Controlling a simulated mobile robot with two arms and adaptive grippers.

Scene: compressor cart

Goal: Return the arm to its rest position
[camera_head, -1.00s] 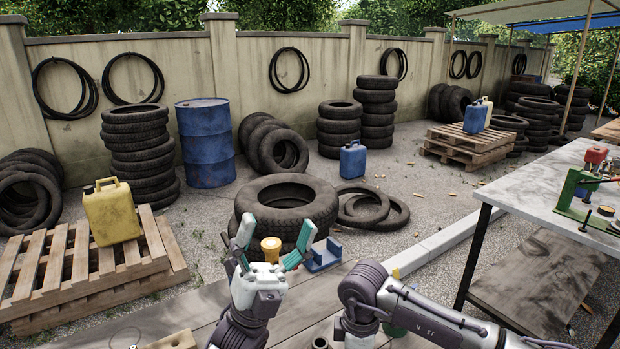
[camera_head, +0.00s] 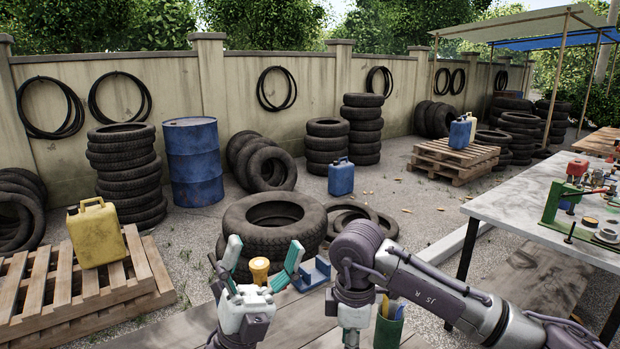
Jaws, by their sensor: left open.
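My left gripper (camera_head: 260,256) is in the lower middle of the head view, pointing away from me with its two green-tipped fingers spread open. A yellow cup-shaped piece (camera_head: 259,269) shows between the fingers; I cannot tell its distance, and nothing is clamped. My right arm (camera_head: 430,284) comes in from the lower right, bends at a purple-sleeved joint and drops downward beside the left gripper. Its gripper is outside the picture.
A blue block (camera_head: 312,275) lies just beyond the left gripper, before a large tyre (camera_head: 272,224). A green container (camera_head: 389,325) stands beside my right arm. A workbench (camera_head: 500,211) with a green tool (camera_head: 556,200) is at right. A yellow jerrycan (camera_head: 95,233) stands on a left pallet (camera_head: 150,282).

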